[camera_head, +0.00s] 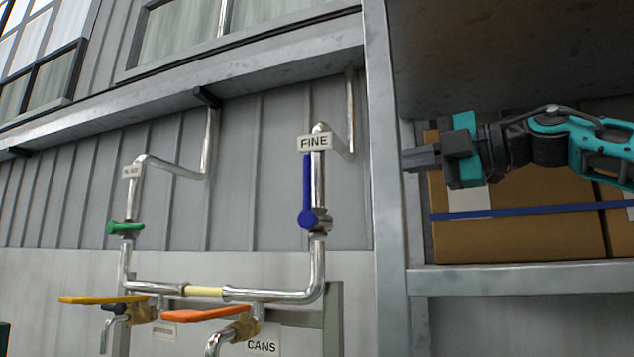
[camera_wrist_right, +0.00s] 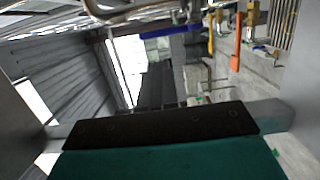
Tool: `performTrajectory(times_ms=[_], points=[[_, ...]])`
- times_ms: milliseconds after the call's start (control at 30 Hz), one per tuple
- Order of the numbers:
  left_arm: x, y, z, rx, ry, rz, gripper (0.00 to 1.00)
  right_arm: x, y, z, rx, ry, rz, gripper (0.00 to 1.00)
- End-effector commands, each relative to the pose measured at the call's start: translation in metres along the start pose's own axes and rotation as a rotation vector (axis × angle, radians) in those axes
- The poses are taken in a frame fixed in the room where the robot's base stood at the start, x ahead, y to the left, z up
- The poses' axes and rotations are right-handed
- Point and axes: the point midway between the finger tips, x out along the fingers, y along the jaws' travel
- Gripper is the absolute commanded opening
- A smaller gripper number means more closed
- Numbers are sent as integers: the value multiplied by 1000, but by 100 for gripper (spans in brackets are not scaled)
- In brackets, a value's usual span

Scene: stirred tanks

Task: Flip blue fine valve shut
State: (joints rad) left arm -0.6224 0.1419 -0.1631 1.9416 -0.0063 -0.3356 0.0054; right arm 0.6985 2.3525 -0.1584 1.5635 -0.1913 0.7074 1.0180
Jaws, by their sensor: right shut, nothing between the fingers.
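The blue valve lever (camera_head: 307,190) stands upright along the vertical silver pipe, below the sign reading FINE (camera_head: 314,142). Its round blue hub (camera_head: 311,219) is at the lower end. A blue bar that looks like this lever also shows near the top of the right wrist view (camera_wrist_right: 170,31). My right gripper (camera_head: 408,159) is shut and empty, to the right of the lever and apart from it, in front of the shelf opening. It points left. My left gripper is not in view.
A grey post (camera_head: 385,190) stands between the lever and my right gripper in the picture. Cardboard boxes (camera_head: 520,235) sit on the shelf at right. A green valve handle (camera_head: 124,228), a yellow lever (camera_head: 100,299) and an orange lever (camera_head: 205,314) are on the pipework at left.

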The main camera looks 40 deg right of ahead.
Motion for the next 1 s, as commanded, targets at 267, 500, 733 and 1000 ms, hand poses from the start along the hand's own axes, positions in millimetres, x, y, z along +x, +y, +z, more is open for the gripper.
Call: performTrajectory(times_ms=[267,500,733,1000], points=[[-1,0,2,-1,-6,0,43,0,0,0,0,0,0,0],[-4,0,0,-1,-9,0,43,16,0,0,2,1,-3,0],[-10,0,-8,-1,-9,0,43,59,1,0,2,2,-5,0],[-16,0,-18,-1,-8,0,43,106,0,0,3,1,-4,0]])
